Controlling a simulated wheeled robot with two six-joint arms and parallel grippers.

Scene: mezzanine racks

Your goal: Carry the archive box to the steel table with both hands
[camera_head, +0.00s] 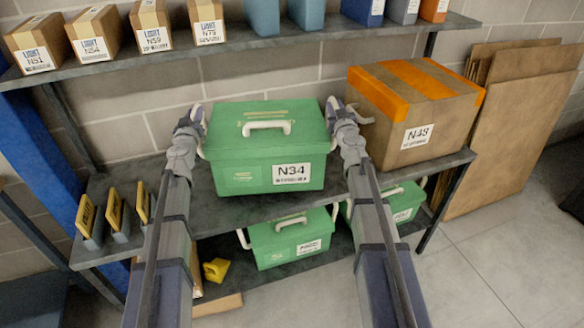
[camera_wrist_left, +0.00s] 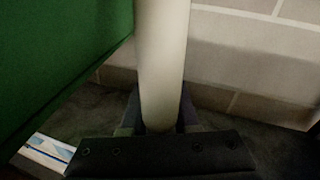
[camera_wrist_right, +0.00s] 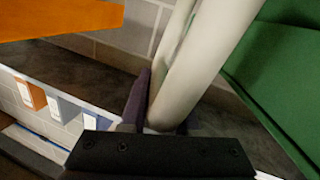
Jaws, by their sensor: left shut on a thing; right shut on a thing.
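The archive box (camera_head: 268,150) is green, with a lid, a white top handle and an N34 label, and is on or just over the rack's middle shelf. My left gripper (camera_head: 196,118) is shut on its white left side handle (camera_wrist_left: 162,60). My right gripper (camera_head: 335,110) is shut on its white right side handle (camera_wrist_right: 205,60). The box's green wall also shows in the left wrist view (camera_wrist_left: 60,60) and the right wrist view (camera_wrist_right: 285,75). The box looks level. I cannot tell whether its underside touches the shelf. No steel table can be made out.
A large brown carton (camera_head: 415,110) with orange tape stands close to the right of my right gripper. Yellow-topped holders (camera_head: 118,210) stand on the shelf at left. Green boxes (camera_head: 290,240) sit on the shelf below. The upper shelf (camera_head: 250,52) holds small cartons. Open floor (camera_head: 490,260) lies at right.

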